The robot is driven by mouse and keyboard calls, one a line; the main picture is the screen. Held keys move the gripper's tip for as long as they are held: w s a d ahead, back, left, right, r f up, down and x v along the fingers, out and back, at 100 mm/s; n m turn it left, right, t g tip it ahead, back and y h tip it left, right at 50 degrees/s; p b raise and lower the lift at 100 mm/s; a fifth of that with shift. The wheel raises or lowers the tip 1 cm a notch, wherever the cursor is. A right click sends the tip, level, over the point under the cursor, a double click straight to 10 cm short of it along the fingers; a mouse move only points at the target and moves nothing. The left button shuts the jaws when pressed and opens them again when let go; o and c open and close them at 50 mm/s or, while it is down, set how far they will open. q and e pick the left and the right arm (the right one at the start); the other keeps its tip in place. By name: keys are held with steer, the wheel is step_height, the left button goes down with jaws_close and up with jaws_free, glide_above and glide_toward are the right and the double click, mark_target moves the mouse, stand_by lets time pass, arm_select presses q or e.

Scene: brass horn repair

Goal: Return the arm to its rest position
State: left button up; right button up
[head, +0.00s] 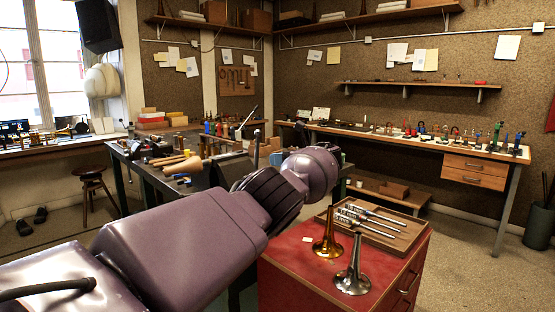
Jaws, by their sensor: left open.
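My left arm, purple and glossy, reaches in from the lower left across the middle of the head view. My left gripper (311,170) is at its far end, above and behind the red cabinet. I take it as open, but its fingers are largely hidden by the arm, and I see nothing held. My right arm and right gripper are not in view.
A red cabinet (290,268) bears a brass bell (327,240), a silver bell (352,272) and a wooden tray (402,238) of tools. A cluttered workbench (140,176) stands behind my arm. A long bench (430,145) lines the back wall.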

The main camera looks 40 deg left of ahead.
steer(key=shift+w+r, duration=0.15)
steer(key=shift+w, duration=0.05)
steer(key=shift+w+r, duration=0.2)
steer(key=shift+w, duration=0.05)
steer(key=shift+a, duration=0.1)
